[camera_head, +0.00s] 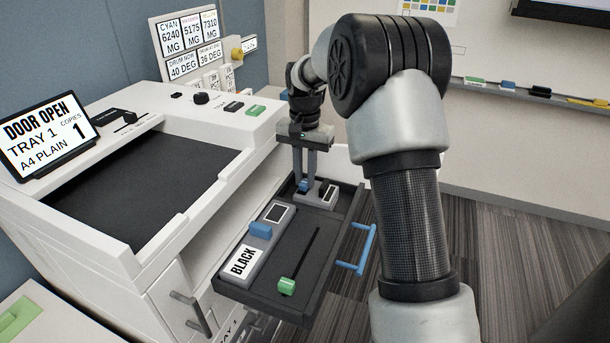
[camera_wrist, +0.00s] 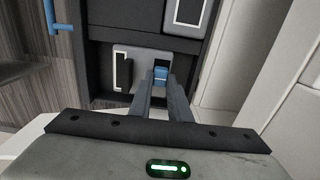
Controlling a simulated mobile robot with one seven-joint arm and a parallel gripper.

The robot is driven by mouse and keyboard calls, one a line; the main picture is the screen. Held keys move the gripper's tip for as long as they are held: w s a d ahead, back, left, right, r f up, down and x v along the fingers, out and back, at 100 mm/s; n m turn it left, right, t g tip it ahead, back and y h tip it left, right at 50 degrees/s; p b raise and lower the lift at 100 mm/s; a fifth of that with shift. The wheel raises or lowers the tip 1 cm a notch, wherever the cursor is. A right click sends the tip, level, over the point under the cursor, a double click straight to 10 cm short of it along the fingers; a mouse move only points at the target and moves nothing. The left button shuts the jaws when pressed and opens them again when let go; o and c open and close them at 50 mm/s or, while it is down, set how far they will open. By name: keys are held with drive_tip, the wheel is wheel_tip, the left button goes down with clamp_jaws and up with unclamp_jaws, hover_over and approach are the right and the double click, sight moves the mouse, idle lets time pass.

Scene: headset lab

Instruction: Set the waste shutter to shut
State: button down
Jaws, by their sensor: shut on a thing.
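The printer's open dark drawer (camera_head: 255,284) holds a small grey unit (camera_head: 325,195) at its far end, with a blue tab (camera_head: 305,185) and a dark window. No label on this unit is readable, so I cannot tell for sure that it is the waste shutter. My gripper (camera_head: 306,179) reaches down from above and is shut on the blue tab. The wrist view shows the blue tab (camera_wrist: 160,75) between the fingertips, beside the grey unit's pale-rimmed window (camera_wrist: 121,72) and a black block. The fingers hide part of the tab and unit.
Nearer in the drawer are a cartridge marked BLACK (camera_head: 243,262) with a blue tab (camera_head: 260,230), and a green slider knob (camera_head: 287,286) at the near end of a slot. A blue handle (camera_head: 364,250) juts from the drawer's right side. The screen (camera_head: 45,135) reads DOOR OPEN.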

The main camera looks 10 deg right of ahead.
sight(303, 184)
drive_tip(key=shift+s+a, duration=0.4)
drive_tip(key=shift+s, duration=0.25)
drive_tip(key=c, duration=1.6)
unclamp_jaws()
drive_tip(key=shift+c, duration=0.2)
drive_tip(key=shift+r, duration=0.1)
wheel_tip(303, 184, up, 17)
drive_tip(key=p, duration=0.3)
drive_tip(key=shift+r, duration=0.15)
